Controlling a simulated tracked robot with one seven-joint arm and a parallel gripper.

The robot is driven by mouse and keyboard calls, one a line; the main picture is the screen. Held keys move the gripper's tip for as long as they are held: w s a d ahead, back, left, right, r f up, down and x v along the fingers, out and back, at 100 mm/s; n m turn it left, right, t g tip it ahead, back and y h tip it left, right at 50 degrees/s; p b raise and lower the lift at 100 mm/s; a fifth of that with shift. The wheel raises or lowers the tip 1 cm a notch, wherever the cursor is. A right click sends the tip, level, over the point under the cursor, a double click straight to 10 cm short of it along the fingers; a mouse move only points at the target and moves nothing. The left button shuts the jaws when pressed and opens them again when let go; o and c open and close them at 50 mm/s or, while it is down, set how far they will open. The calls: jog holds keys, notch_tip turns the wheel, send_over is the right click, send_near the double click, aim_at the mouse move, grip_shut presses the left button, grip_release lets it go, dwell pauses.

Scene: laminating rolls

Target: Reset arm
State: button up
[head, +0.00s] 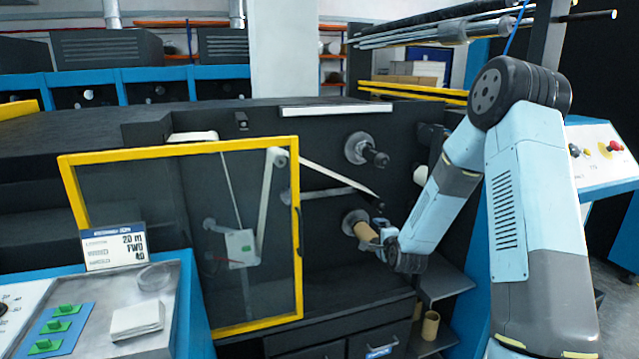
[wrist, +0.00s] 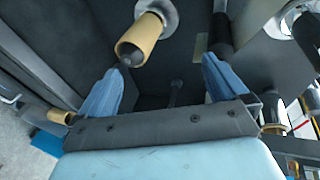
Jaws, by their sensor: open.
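My gripper (head: 378,232) is at the end of my arm, in front of the dark machine face in the head view. In the wrist view my gripper (wrist: 168,88) shows two blue fingers spread wide, with nothing between them. A tan cardboard core (head: 366,230) sits on the lower spindle, close to my gripper. The core also shows in the wrist view (wrist: 142,38), beyond the fingertips and nearer the left one. I cannot tell from the head view whether a finger touches it.
An upper spindle (head: 366,150) sticks out above the core. A yellow-framed clear door (head: 185,240) stands left of my gripper. A lower shelf (head: 446,286) and another tan core (head: 430,325) are below right. A control panel (head: 597,155) is at the right.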

jog(key=s+d+r+n+g+h, duration=0.2)
jog(key=s+r+n+g, duration=0.3)
jog(key=s+r+n, duration=1)
jog(key=s+r+g, duration=0.1)
jog(key=s+r, duration=0.3)
jog(key=s, duration=0.6)
jog(key=s+r+g, duration=0.1)
jog(key=s+r, duration=0.3)
jog(key=s, duration=0.5)
jog(key=s+d+r+n+g, duration=0.1)
jog(key=s+r, duration=0.2)
jog(key=s, duration=0.7)
jog(key=shift+s+r+g, duration=0.3)
jog(key=shift+s+r, duration=0.05)
jog(key=shift+r, duration=0.05)
jog(key=shift+c, duration=0.4)
